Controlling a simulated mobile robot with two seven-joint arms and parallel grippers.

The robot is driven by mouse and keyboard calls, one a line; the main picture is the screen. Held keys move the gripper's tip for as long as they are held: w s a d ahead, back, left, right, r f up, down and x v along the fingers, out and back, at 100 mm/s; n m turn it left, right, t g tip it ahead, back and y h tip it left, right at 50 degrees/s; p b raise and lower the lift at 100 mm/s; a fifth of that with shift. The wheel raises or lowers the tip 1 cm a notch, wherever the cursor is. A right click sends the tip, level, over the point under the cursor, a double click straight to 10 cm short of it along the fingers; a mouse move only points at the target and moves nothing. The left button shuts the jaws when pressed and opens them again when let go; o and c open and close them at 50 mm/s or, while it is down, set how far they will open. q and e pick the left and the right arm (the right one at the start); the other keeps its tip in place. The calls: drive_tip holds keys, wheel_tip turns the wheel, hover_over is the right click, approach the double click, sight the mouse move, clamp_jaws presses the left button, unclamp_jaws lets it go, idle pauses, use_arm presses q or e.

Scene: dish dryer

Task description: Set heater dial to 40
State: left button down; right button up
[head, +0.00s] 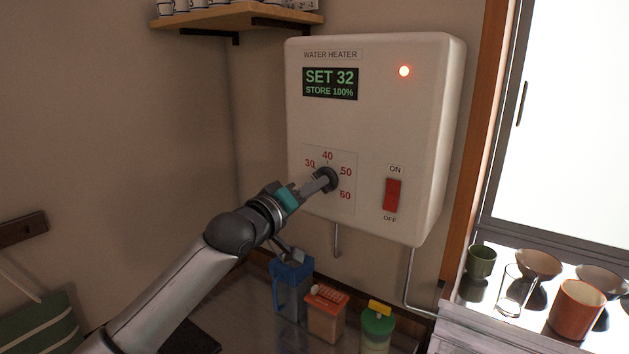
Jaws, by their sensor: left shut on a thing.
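The white water heater (374,120) hangs on the wall. Its display (330,84) reads SET 32 and STORE 100%. The dark round heater dial (329,178) sits on a panel (313,197) marked 30, 40, 50 and 60 in red. My left gripper (325,181) is shut on the dial, reaching it from the lower left. The gripper covers part of the dial, so its pointer cannot be made out. My right gripper is not in view.
Cups, including an orange one (575,308), line the windowsill.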

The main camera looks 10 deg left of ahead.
use_arm(q)
drive_tip(key=shift+m+p, duration=2.6)
drive_tip(key=shift+m, duration=2)
drive_tip(key=c, duration=0.8)
unclamp_jaws()
drive_tip(key=shift+c, duration=0.2)
drive_tip(key=shift+s+a, duration=0.1)
drive_tip(key=b+v, duration=0.2)
drive_tip(key=v, duration=1.3)
drive_tip(key=shift+b, duration=0.4)
